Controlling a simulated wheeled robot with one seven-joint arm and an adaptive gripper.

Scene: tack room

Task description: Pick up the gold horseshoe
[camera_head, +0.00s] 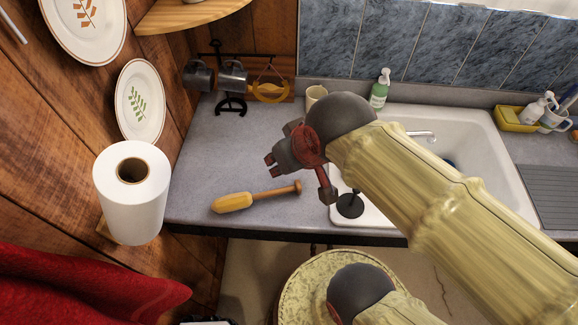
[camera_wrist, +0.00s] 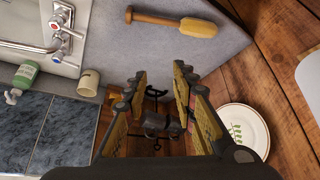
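A gold, curved piece (camera_head: 270,91), which looks like the gold horseshoe, hangs from a dark rack at the back left of the counter, right of two dark mugs. In the wrist view a small orange-gold patch (camera_wrist: 113,98) shows beside the left finger; most of it is hidden, and I cannot tell if it is the same piece. My gripper (camera_head: 272,164) is above the counter, in front of the rack and apart from it. The wrist view shows its fingers (camera_wrist: 160,82) spread, with nothing held. The dark mugs (camera_wrist: 158,124) appear between them, farther off.
A yellow-headed wooden tool (camera_head: 245,200) lies on the counter's front part. A paper roll (camera_head: 132,190) stands left. A beige cup (camera_head: 316,95), a green bottle (camera_head: 380,88) and the sink (camera_head: 462,125) are behind or right of my arm.

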